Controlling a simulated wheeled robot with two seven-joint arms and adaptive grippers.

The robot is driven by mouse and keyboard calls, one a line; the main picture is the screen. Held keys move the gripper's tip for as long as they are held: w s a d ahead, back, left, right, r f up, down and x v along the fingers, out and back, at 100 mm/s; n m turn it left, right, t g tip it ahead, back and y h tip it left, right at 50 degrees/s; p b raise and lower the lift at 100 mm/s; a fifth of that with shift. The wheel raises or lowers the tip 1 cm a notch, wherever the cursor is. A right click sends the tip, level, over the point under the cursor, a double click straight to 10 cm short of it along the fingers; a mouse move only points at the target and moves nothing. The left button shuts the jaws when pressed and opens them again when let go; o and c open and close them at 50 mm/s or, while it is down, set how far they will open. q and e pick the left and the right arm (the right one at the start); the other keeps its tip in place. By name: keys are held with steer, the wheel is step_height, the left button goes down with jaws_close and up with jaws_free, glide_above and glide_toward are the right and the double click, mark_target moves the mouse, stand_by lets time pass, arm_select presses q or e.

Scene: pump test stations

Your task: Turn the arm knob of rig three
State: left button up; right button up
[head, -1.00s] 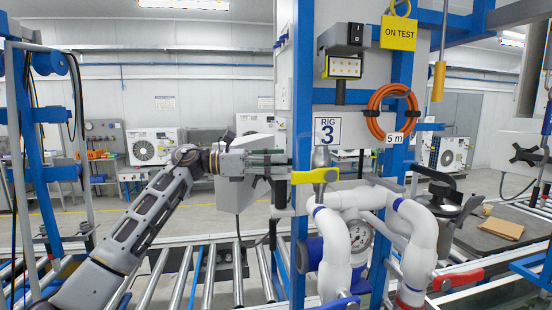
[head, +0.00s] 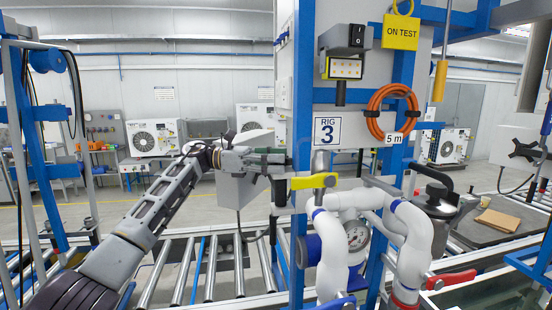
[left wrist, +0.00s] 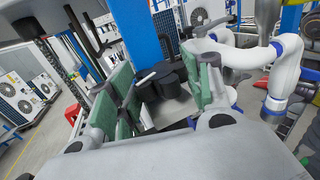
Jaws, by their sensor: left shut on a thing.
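The rig three panel carries a sign with a 3 (head: 327,130) on its blue post. My left gripper (head: 280,161) is left of this post, in front of a grey box. In the left wrist view its green-padded fingers (left wrist: 163,92) stand on both sides of a black knob (left wrist: 167,84) with stubby arms. The gripper is shut on the knob; the pads hide part of it. In the head view a dark part of the knob (head: 279,190) shows below the fingers.
A yellow valve handle (head: 314,181) sits just right of the fingers, above white pipes (head: 333,255). The grey box (head: 238,190) is behind the gripper. A roller conveyor (head: 190,270) runs below. An orange hose coil (head: 393,111) hangs on the right post.

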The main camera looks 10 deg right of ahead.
arm_select(q)
steer(key=shift+w+m+g+p, duration=0.1)
steer(key=shift+m+g+p, duration=0.3)
steer(key=shift+g+p, duration=0.25)
steer(key=shift+g+y, duration=0.25)
steer(key=shift+y, duration=0.05)
stand_by(0.4)
steer(key=o, duration=1)
steer(key=shift+f+n+t+b, duration=0.1)
steer(key=shift+n+t+b, duration=0.3)
steer(key=shift+t+b, duration=0.4)
steer(key=shift+a+n+t+h+b, duration=0.1)
steer(key=shift+n+t+h+b, duration=0.7)
steer(key=shift+t+b, duration=0.5)
steer(key=shift+s+n+t+b, duration=0.15)
steer(key=shift+n+t+b, duration=0.45)
steer(key=shift+t, duration=0.4)
steer(key=shift+s+n+t+b, duration=0.15)
steer(key=shift+n+t+b, duration=0.45)
steer(key=shift+t, duration=0.4)
